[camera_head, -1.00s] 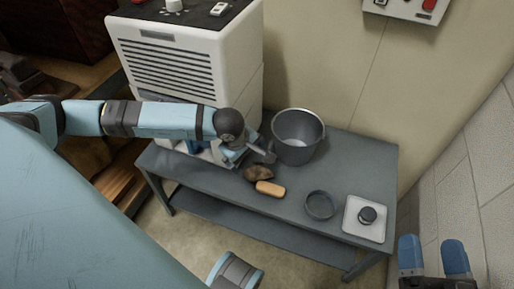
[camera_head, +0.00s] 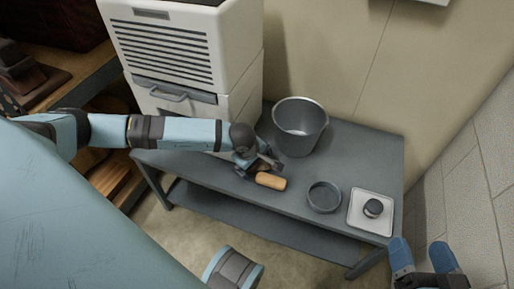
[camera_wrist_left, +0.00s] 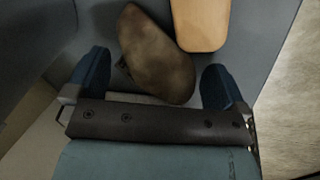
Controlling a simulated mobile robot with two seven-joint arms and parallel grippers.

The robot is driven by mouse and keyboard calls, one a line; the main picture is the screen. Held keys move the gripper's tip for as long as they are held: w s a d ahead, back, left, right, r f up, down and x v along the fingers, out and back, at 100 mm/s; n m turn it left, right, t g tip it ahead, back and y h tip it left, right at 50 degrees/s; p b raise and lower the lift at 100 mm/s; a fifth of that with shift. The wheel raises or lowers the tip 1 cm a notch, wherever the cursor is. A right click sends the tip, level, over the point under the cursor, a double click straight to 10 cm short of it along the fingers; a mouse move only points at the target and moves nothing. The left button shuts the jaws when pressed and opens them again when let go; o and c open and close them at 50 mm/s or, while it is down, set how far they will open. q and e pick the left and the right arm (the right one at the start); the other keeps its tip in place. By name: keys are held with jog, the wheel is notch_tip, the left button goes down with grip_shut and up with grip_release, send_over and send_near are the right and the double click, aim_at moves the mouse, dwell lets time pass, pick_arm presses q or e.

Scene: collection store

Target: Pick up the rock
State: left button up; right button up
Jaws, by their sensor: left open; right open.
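The rock (camera_wrist_left: 155,52) is a brown, rounded lump on the grey table (camera_head: 345,160). In the left wrist view it lies between and just ahead of the two blue fingers of my left gripper (camera_wrist_left: 155,82), which is open around its near end. In the head view my left gripper (camera_head: 262,164) is low over the table and hides most of the rock. My right gripper (camera_head: 422,258) is open and empty at the lower right, away from the table top.
A tan block (camera_head: 270,181) lies close beside the rock; it also shows in the left wrist view (camera_wrist_left: 200,22). A grey bucket (camera_head: 300,140) stands behind. A dark round dish (camera_head: 323,197) and a white tray (camera_head: 362,222) are right. A white cabinet (camera_head: 190,50) stands left.

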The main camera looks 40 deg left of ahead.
pick_arm(q)
grip_shut()
dwell(0.4)
jog(key=shift+r, duration=0.1)
